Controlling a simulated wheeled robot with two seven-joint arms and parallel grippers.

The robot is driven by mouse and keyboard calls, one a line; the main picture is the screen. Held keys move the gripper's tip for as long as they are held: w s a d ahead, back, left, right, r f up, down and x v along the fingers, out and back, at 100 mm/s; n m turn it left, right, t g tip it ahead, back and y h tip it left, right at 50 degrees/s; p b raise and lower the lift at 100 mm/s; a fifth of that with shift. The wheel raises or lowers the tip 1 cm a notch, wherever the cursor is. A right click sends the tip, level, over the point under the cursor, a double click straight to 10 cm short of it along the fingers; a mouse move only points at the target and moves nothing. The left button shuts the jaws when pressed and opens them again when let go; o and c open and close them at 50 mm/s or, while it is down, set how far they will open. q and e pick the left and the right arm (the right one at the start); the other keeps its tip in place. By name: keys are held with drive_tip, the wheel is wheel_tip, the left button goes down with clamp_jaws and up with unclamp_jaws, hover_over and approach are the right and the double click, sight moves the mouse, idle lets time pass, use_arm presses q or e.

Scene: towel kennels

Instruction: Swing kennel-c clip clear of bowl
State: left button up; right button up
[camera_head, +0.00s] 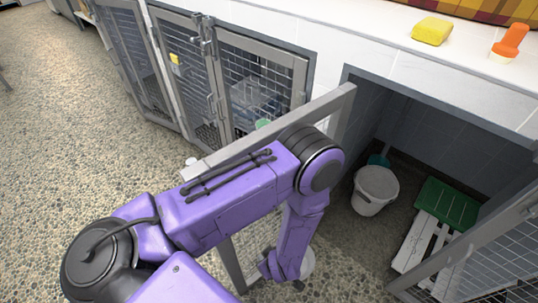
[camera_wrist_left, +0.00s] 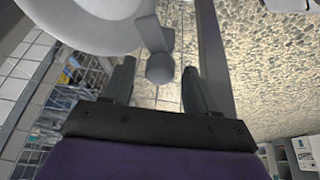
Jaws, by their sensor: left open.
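In the left wrist view a grey clip (camera_wrist_left: 152,38) with a round knob at its end lies between my fingers, beside the rim of a white bowl (camera_wrist_left: 95,28). I cannot tell whether clip and bowl touch. My left gripper (camera_wrist_left: 158,80) is open, with a finger on either side of the knob. In the head view my left gripper (camera_head: 284,277) is low beside the open kennel door (camera_head: 265,128), mostly hidden by my purple arm. Part of the white bowl (camera_head: 308,262) shows there behind it. The clip is hidden in the head view. My right gripper is not in view.
A grey door bar (camera_wrist_left: 213,60) runs close beside my left gripper. A yellow sponge (camera_head: 432,31) and an orange-handled tool (camera_head: 510,42) lie on the ledge. Open floor (camera_head: 75,130) lies left.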

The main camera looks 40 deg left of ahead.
use_arm(q)
drive_tip(key=c, duration=1)
drive_tip(key=shift+c, duration=0.2)
drive_tip(key=shift+r+m, duration=0.1)
drive_tip(key=shift+m, duration=0.2)
drive_tip(key=m, duration=0.2)
drive_tip(key=m+t+h+p, duration=0.1)
drive_tip(key=m, duration=0.1)
drive_tip(key=shift+s+t, duration=0.1)
drive_tip(key=shift+t, duration=0.2)
drive_tip(key=shift+a+m+t+h+p, duration=0.1)
drive_tip(key=shift+m+t+h+p, duration=0.3)
drive_tip(key=shift+m, duration=1)
drive_tip(key=shift+a+m+t+h+p, duration=0.15)
drive_tip(key=shift+m+h, duration=0.35)
drive_tip(key=shift+m, duration=0.9)
drive_tip(key=shift+d, duration=0.1)
drive_tip(key=o, duration=1)
